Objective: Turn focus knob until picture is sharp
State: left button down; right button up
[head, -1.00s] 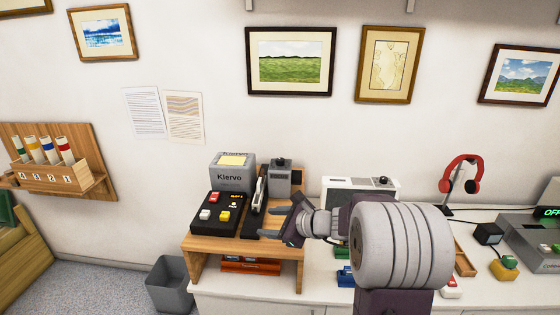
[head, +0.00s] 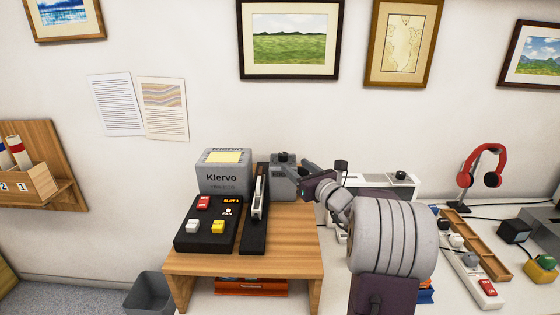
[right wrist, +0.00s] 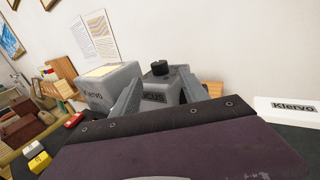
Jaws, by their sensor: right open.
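The focus knob (head: 283,157) is a short black knob on top of a grey box (head: 284,184) at the back right of the wooden stand. It also shows in the right wrist view (right wrist: 160,68), above a label ending in "CUS" on the box's front. My right gripper (head: 302,175) is open just right of the box. In the right wrist view its two fingers (right wrist: 160,82) reach toward the box, one on each side of the knob in the picture. I cannot tell whether they touch. My left gripper is out of view.
On the wooden stand (head: 296,255) are a grey Klervo box (head: 224,177), a black button panel (head: 207,230) and a stapler-like device (head: 257,200). A white unit (head: 405,190) stands close right. Framed prints, including a green landscape (head: 288,45), hang behind.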

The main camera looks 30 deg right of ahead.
aim_at(286, 158)
jog(key=w+p, duration=0.1)
jog(key=w, duration=0.7)
jog(key=shift+w+r+p, duration=0.15)
jog(key=shift+w+p, duration=0.15)
jog(key=shift+c, duration=0.3)
